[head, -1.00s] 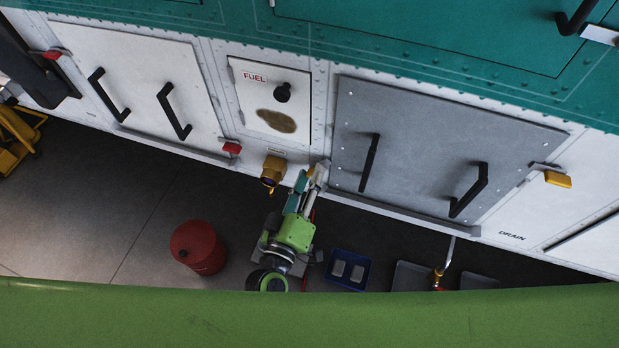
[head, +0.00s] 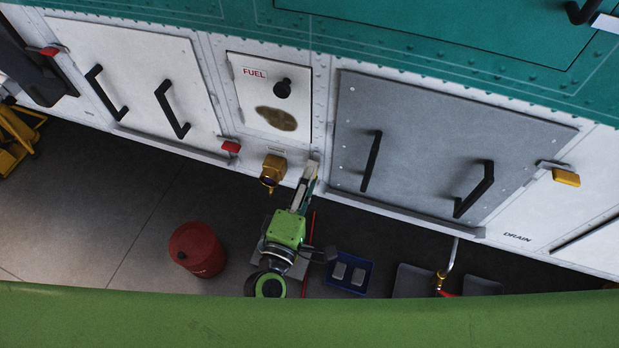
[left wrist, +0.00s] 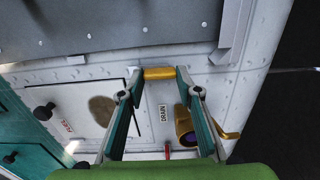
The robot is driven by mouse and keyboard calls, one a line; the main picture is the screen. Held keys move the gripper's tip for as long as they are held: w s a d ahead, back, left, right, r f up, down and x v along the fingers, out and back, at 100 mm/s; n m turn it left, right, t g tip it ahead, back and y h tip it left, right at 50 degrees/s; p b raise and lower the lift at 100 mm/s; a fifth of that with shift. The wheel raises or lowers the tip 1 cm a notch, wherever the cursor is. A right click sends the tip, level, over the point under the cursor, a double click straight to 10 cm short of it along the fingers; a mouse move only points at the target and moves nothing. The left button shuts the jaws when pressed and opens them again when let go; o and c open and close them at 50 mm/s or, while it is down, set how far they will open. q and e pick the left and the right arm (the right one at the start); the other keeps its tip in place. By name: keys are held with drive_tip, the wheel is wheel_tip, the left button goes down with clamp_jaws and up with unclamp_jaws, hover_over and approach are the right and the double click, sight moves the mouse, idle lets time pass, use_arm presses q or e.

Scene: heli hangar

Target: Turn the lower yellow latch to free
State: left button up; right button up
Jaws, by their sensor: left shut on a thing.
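My left gripper (head: 311,172) reaches up to the lower left corner of the grey panel (head: 430,150) in the head view. In the left wrist view, the lower yellow latch (left wrist: 158,73) lies crosswise between its two fingertips, and the gripper is shut on it. The latch sits near the edge of the grey panel (left wrist: 130,25). In the head view the gripper hides this latch, so its angle there cannot be told. A second yellow latch (head: 566,178) sits at the right edge of the panel.
A yellow spout-like fitting (head: 273,170) is close left of the gripper, under the FUEL door (head: 270,95). A red drum (head: 197,250) and a blue tray (head: 350,272) stand on the floor below. Black handles (head: 473,190) stick out from the panel.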

idle(0.3)
use_arm(q)
drive_tip(key=o, duration=1.1)
drive_tip(key=shift+o, duration=0.2)
drive_tip(key=v, duration=1.2)
